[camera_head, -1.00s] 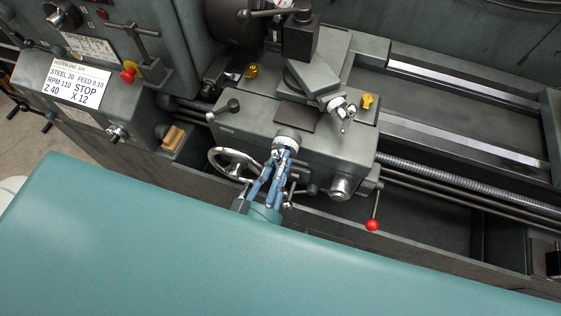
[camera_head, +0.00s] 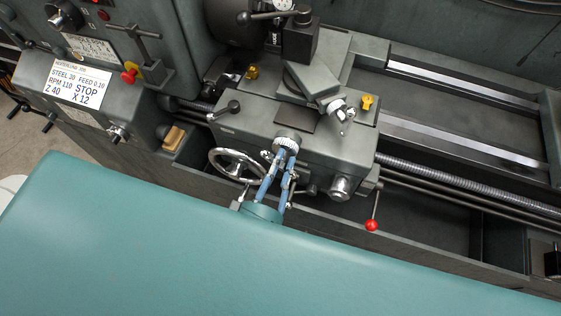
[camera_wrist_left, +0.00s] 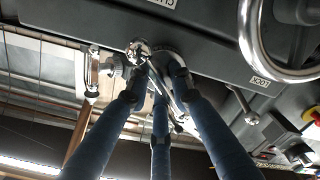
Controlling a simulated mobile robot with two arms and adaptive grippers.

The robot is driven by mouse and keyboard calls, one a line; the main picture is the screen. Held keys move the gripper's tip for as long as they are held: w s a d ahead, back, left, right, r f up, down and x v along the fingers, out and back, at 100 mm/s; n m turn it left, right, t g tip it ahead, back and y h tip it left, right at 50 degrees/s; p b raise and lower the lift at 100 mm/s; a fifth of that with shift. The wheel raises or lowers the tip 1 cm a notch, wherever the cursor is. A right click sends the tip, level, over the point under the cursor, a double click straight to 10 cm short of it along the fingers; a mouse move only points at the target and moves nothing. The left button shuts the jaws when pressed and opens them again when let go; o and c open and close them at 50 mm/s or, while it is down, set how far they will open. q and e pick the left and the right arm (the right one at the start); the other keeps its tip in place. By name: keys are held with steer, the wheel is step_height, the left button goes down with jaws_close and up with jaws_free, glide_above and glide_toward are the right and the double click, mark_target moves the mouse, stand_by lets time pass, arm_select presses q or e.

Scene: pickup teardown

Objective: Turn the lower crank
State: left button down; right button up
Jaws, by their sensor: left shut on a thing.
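The lower crank, with its silver knurled dial (camera_head: 287,144), sits on the front of the grey lathe carriage. My left gripper (camera_head: 281,160), with blue fingers, is at the crank just below the dial. In the left wrist view the three fingers (camera_wrist_left: 155,70) close around a shiny metal crank part (camera_wrist_left: 138,48). The fingers hide much of the crank arm and handle, so its exact angle is unclear. My right gripper is not in view.
A spoked handwheel (camera_head: 236,164) is close left of my gripper; its rim also shows in the left wrist view (camera_wrist_left: 248,45). A round knob (camera_head: 341,188) and a red-ended lever (camera_head: 372,224) are to the right. An upper crank (camera_head: 337,107) is above.

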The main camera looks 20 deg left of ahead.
arm_select(q)
steer(key=n, duration=0.5)
steer(key=shift+r+b, duration=0.25)
steer(key=shift+b, duration=0.1)
steer(key=shift+w+r+n, duration=0.1)
steer(key=shift+r+n, duration=0.05)
steer(key=shift+n, duration=1.15)
steer(key=shift+a+r+b, duration=0.1)
steer(key=shift+b, duration=0.2)
steer(key=c, duration=1.7)
jaws_free()
steer(key=shift+o, duration=0.2)
